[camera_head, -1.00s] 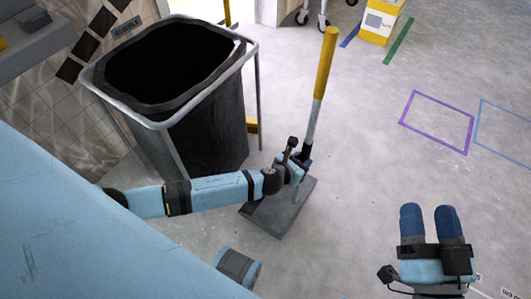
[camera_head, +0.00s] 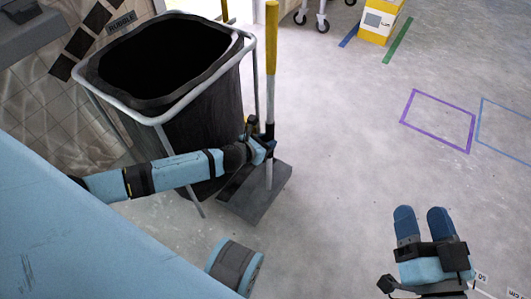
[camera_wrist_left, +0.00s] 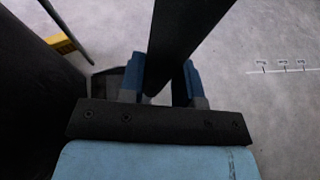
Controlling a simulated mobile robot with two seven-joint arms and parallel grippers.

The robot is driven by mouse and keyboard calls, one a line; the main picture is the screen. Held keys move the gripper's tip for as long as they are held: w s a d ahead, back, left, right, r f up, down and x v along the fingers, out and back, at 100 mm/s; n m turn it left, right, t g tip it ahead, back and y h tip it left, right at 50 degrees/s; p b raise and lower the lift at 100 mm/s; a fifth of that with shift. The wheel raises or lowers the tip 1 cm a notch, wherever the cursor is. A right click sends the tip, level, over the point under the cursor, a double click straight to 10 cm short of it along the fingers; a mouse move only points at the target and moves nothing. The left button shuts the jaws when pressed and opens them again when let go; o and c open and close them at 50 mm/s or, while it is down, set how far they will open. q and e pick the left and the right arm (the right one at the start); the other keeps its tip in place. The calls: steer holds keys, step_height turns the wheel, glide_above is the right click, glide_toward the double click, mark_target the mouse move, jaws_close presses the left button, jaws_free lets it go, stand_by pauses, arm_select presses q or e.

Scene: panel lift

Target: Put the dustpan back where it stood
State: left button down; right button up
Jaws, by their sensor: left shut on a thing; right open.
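The dustpan (camera_head: 262,198) has a dark grey pan and a long upright handle with a yellow top (camera_head: 271,38). It stands close to the right of the bin in the head view. My left gripper (camera_head: 268,146) is shut on the handle, low down above the pan. In the left wrist view the dark handle (camera_wrist_left: 185,40) passes between the blue fingers of my left gripper (camera_wrist_left: 166,85). Whether the pan touches the floor is hard to tell. My right gripper (camera_head: 423,222) is open and empty over bare floor at the lower right.
A black bin bag in a grey metal frame (camera_head: 200,115) stands at the left, next to the dustpan. A purple floor outline (camera_head: 438,120) and a blue one (camera_head: 505,133) lie to the right. A yellow box (camera_head: 383,20) stands at the back. The middle floor is clear.

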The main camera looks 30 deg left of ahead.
arm_select(q)
step_height(320, 180, down, 5)
steer(key=b, duration=0.3)
steer(key=shift+f, duration=0.1)
steer(key=shift+w+a+f+b, duration=0.1)
steer(key=shift+a+f+b, duration=0.05)
steer(key=shift+f+b, duration=0.2)
steer(key=shift+a+r, duration=0.1)
steer(key=shift+r, duration=0.05)
arm_select(e)
steer(key=f+g, duration=0.1)
steer(key=f, duration=0.1)
steer(key=f+n+g, duration=0.1)
steer(key=f, duration=0.2)
steer(key=shift+w+a+f, duration=0.1)
steer(key=shift+w, duration=0.1)
arm_select(q)
steer(key=c, duration=0.8)
jaws_free()
